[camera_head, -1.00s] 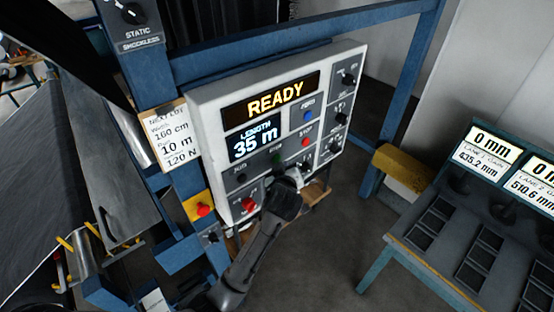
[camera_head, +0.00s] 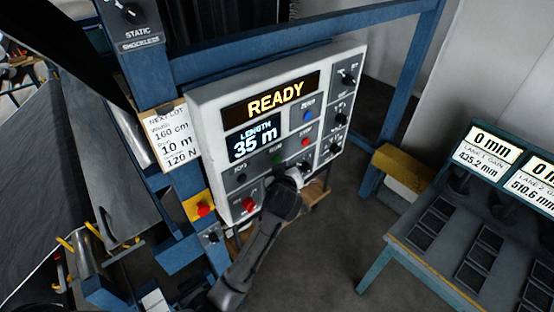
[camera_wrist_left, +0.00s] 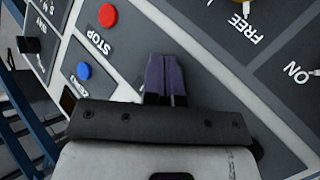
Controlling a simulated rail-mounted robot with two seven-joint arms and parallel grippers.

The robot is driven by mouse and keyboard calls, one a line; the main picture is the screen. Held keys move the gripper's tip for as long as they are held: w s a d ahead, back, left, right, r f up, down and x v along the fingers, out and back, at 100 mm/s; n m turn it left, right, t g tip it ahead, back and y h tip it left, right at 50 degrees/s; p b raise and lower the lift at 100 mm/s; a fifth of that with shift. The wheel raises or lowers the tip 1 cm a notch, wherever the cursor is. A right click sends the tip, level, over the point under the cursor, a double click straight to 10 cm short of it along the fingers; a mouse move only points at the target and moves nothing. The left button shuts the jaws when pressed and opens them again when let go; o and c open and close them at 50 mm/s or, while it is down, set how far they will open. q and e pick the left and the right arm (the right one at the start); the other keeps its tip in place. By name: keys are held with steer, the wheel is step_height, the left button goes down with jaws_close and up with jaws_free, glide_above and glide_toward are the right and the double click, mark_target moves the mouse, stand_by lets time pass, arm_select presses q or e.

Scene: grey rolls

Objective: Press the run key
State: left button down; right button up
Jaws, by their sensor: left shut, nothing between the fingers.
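The white control panel (camera_head: 215,185) faces me, with a lit "READY" display (camera_head: 270,98) and a "LENGTH 35 m" display (camera_head: 254,141). The green run key (camera_head: 277,158) shows low on the panel, just above my left gripper (camera_head: 285,180). The left gripper's dark hand covers part of the panel below the key. In the left wrist view the two dark fingers (camera_wrist_left: 165,78) are together and empty, pointing at the panel. The key is not visible there, and I cannot tell whether the fingertips touch it. My right gripper is not in view.
A red stop button (camera_head: 305,142) and a blue zero button (camera_head: 307,115) sit near the key. A red button (camera_head: 249,204) is at lower left. Several dark knobs line the right side. A blue frame surrounds the panel; a console (camera_head: 440,215) stands at right.

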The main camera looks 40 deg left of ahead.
arm_select(q)
steer(key=shift+a, duration=0.15)
steer(key=shift+a, duration=0.3)
stand_by(0.5)
steer(key=shift+a, duration=0.45)
stand_by(0.4)
steer(key=shift+d, duration=0.85)
steer(key=shift+d, duration=0.1)
